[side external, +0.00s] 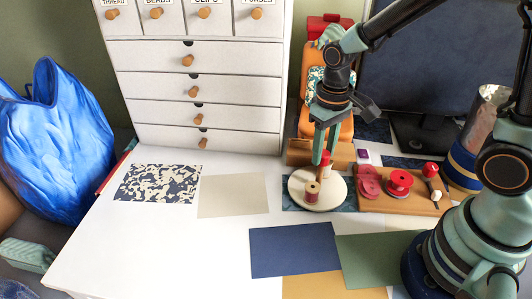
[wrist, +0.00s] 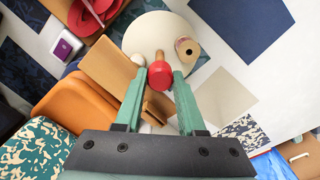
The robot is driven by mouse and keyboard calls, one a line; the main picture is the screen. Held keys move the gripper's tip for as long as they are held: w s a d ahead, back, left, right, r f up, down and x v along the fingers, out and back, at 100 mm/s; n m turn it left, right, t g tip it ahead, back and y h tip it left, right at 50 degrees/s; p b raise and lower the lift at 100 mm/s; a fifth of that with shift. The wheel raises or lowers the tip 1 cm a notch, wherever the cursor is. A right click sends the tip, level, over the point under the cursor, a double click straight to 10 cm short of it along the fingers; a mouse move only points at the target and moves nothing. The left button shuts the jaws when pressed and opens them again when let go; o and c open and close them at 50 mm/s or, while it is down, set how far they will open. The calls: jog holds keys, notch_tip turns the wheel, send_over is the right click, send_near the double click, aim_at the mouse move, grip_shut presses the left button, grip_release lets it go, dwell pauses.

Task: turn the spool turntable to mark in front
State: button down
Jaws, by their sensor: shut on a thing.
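The turntable is a round cream disc (side external: 331,199), which also fills the top middle of the wrist view (wrist: 152,30). A wooden thread spool (side external: 312,194) stands upright on it, toward the front left in the side view; the spool also shows in the wrist view (wrist: 187,48). My gripper (side external: 325,160) points down over the disc's back part, its fingers closed on a red-topped peg (wrist: 160,74). A small whitish round thing (wrist: 138,60) sits beside the peg at the disc's edge. I cannot make out a front mark.
Behind stand an orange organiser (side external: 340,128) and a white drawer cabinet (side external: 230,95). Flat blue (side external: 293,250) and green (side external: 380,255) sheets lie in front. The table's left front is clear.

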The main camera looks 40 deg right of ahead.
jog(key=shift+m, duration=2.2)
jog(key=shift+w+m, duration=0.1)
jog(key=shift+m, duration=13.8)
